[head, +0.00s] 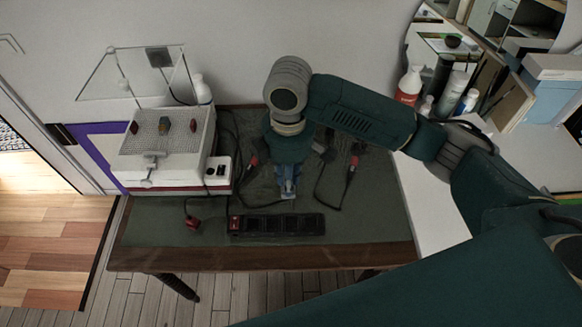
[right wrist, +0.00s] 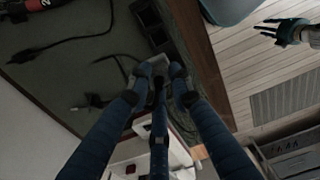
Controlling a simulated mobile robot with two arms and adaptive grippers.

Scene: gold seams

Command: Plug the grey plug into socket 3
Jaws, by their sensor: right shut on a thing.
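My right gripper (head: 288,190) points down just behind the black power strip (head: 278,224), towards its right part. In the right wrist view my right gripper (right wrist: 158,72) is shut on a small grey thing, which I take for the grey plug (right wrist: 157,62). The fingers partly hide it, and the head view does not show it clearly. The strip lies on the mat with several sockets facing up; it also shows in the right wrist view (right wrist: 150,22). Socket numbers are not readable. My left gripper (right wrist: 285,30) hangs over the floor with fingers spread, small in that view.
The dark mat covers the wooden table (head: 260,258). A dark red plug (head: 193,222) lies left of the strip. Red-and-black tools with cords (head: 352,168) lie on the mat behind. A white machine (head: 165,150) stands at the left, bottles (head: 408,86) at the back right.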

